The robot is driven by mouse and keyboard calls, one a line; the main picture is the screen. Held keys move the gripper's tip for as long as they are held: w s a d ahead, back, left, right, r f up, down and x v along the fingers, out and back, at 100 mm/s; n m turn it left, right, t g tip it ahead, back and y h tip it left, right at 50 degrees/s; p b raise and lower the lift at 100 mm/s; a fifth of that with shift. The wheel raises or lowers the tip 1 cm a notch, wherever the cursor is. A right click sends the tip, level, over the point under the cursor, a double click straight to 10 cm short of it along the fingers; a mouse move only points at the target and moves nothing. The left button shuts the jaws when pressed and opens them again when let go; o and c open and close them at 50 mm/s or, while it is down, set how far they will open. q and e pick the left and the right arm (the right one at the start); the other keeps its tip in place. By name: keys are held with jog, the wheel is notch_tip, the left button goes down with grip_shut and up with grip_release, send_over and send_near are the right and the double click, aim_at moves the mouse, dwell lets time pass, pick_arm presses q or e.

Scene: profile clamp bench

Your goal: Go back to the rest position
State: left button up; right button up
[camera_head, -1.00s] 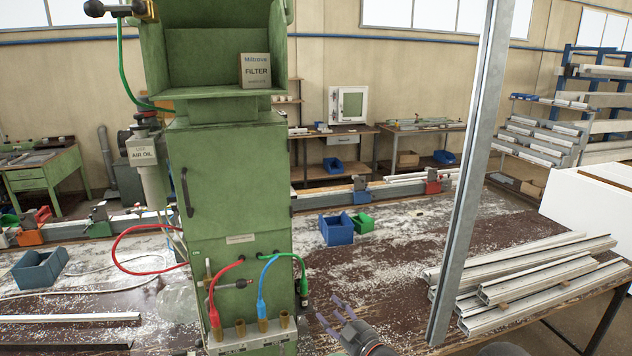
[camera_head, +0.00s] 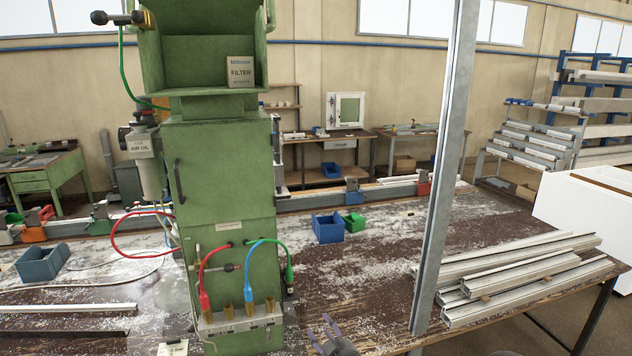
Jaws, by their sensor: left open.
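My left gripper (camera_head: 325,331) shows at the bottom middle of the head view. It is open and empty, between the green machine cabinet and the upright metal profile. Its fingers point up and away over the bench (camera_head: 390,238). The green cabinet (camera_head: 225,180) stands to its left, with red, blue and green hoses at a manifold (camera_head: 240,321) low on its front. The upright profile (camera_head: 440,180) stands to its right. My right gripper is not in view.
Several pale profiles (camera_head: 520,275) lie stacked on the bench at the right. A blue bin (camera_head: 328,229) and a green bin (camera_head: 354,222) stand further back. Another blue-grey bin (camera_head: 41,264) is at the left. The bench between cabinet and upright profile is mostly clear.

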pick_arm(q)
jog(key=s+a+f+m+g+h+b, duration=0.1)
jog(key=s+a+f+g+h+b, duration=0.15)
jog(key=f, duration=0.65)
jog(key=s+a+f+m+g+h+b, duration=0.15)
jog(key=s+a+f, duration=0.25)
jog(key=f, duration=0.5)
jog(key=s+a+f+m+g+h+b, duration=0.1)
jog(key=s+a+f+g+h, duration=0.15)
jog(key=f, duration=0.65)
jog(key=s+a+f+g+h+b, duration=0.1)
jog(key=s+f+g, duration=0.1)
jog(key=s, duration=0.8)
jog(key=s+a+f+g+h+b, duration=0.1)
jog(key=s+f, duration=0.4)
jog(key=s, duration=0.5)
jog(key=s+a+f+g+h+b, duration=0.1)
jog(key=s+f+g+h, duration=0.2)
jog(key=s, duration=0.7)
jog(key=shift+s+f+g, duration=0.35)
jog(key=shift+f+g, duration=0.35)
jog(key=shift+g, duration=0.45)
